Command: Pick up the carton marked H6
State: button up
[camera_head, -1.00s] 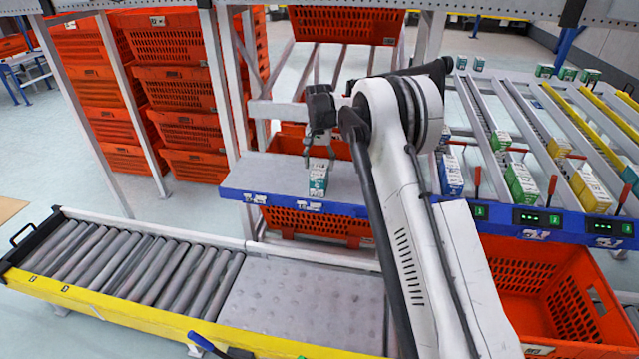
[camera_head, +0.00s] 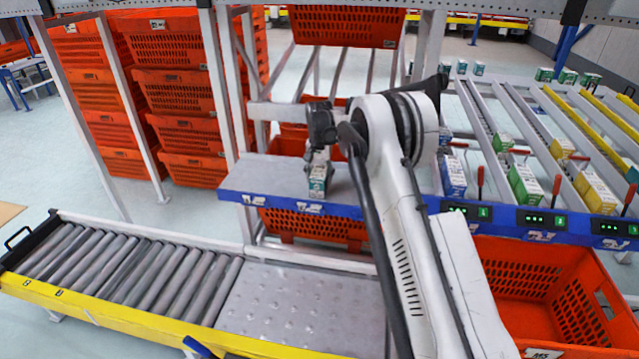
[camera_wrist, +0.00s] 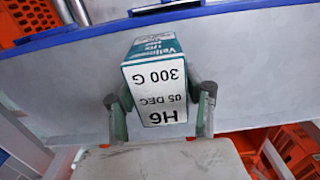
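The carton marked H6 (camera_head: 317,180), white and teal, stands upright on the grey shelf (camera_head: 262,172) behind its blue front edge. The carton shows no clear lift off the shelf.
Flow lanes with other cartons (camera_head: 453,176) lie to the right. An orange tote (camera_head: 545,290) stands at the lower right, another hangs above the shelf (camera_head: 345,25). A roller conveyor (camera_head: 130,270) runs in front at the left. The shelf left of the carton is clear.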

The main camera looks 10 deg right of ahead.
jog(key=c, duration=0.4)
jog(key=shift+r+p, duration=1.05)
jog(key=shift+r, duration=1.95)
